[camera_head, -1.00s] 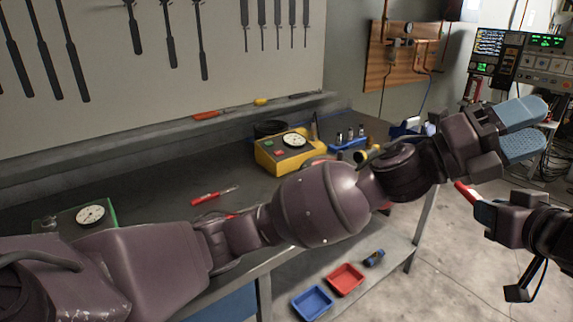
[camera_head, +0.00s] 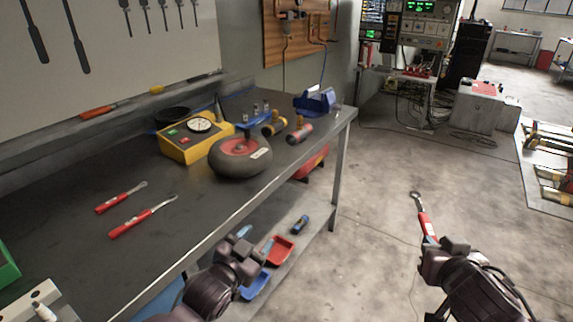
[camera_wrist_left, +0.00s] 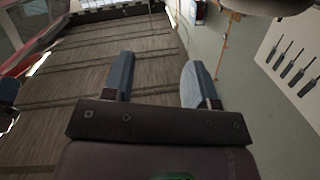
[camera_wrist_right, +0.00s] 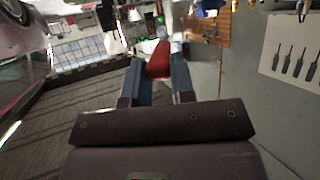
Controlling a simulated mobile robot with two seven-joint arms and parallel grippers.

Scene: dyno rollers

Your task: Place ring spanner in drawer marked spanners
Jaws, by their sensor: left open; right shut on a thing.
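My right gripper (camera_head: 430,240) is shut on the red handle of a ring spanner (camera_head: 424,218), held over open floor right of the bench with its ring end pointing up and away. The red handle (camera_wrist_right: 158,62) shows between the fingers in the right wrist view. My left gripper (camera_head: 254,243) is open and empty near the bench's front edge; its spread fingers (camera_wrist_left: 158,82) show in the left wrist view. A blue panel (camera_head: 163,302) shows under the bench edge, mostly hidden. I see no drawer marking.
Two red-handled spanners (camera_head: 143,217) lie on the dark bench (camera_head: 70,225). A wheel (camera_head: 240,155), yellow gauge box (camera_head: 185,146) and blue holder (camera_head: 315,101) stand towards its far end. Red (camera_head: 279,249) and blue trays sit on the lower shelf.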

